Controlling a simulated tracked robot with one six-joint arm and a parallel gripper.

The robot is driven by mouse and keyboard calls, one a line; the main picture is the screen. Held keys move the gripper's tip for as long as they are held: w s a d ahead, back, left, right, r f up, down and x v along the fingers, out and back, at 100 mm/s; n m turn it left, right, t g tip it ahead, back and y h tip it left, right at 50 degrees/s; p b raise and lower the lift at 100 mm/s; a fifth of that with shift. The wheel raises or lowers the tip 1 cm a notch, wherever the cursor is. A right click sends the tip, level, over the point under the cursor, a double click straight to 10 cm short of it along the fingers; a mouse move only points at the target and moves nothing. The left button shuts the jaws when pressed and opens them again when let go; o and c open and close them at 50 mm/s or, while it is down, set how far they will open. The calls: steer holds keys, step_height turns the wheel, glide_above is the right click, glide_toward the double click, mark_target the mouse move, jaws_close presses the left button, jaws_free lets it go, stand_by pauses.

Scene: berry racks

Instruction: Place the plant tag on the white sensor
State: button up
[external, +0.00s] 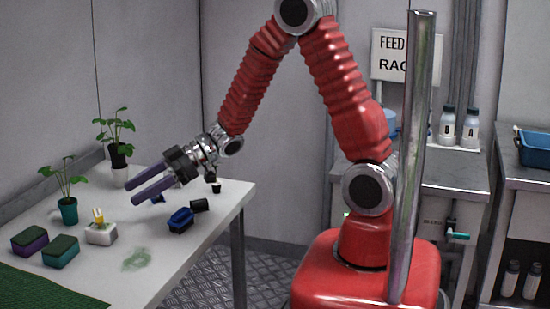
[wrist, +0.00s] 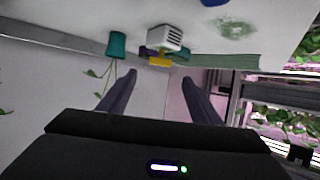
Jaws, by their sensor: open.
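The white sensor (external: 101,233) is a small white box on the left table, with slots showing in the wrist view (wrist: 168,37). The yellow plant tag (external: 98,216) stands upright at the top of the sensor and seems to touch it; the tag also shows in the wrist view (wrist: 159,60). Whether it sits on or in the sensor's top cannot be told. My gripper (external: 133,192) is open and empty, its two purple fingers apart, above the table and up and to the right of the tag. In the wrist view, the tag shows beyond the gap between the fingertips (wrist: 158,76).
Two sponge-like blocks, one purple-sided (external: 30,241) and one teal (external: 61,252), lie left of the sensor. A teal-potted plant (external: 69,210) and another plant (external: 117,150) stand behind. A blue object (external: 181,220) and a black cup (external: 199,205) lie right. A green mat (external: 40,291) lies in front.

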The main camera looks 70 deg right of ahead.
steer(key=w+d+r+m+t+h, duration=0.2)
steer(key=d+r+h, duration=0.3)
steer(key=d+r, duration=0.15)
steer(key=s+d+r+m+g+h, duration=0.1)
steer(key=s+d+r+m+h, duration=0.45)
steer(key=s+d+r, duration=0.35)
steer(key=s+a+g, duration=0.2)
steer(key=s+a, duration=0.2)
steer(key=s, duration=0.6)
steer(key=s+a+f+m+g+y, duration=0.1)
steer(key=s+a, duration=0.3)
steer(key=s, duration=0.7)
steer(key=shift+s+a+f+g, duration=0.2)
steer(key=shift+a+g, duration=0.15)
steer(key=shift+g, duration=0.55)
steer(key=shift+o, duration=0.4)
steer(key=shift+m, duration=0.25)
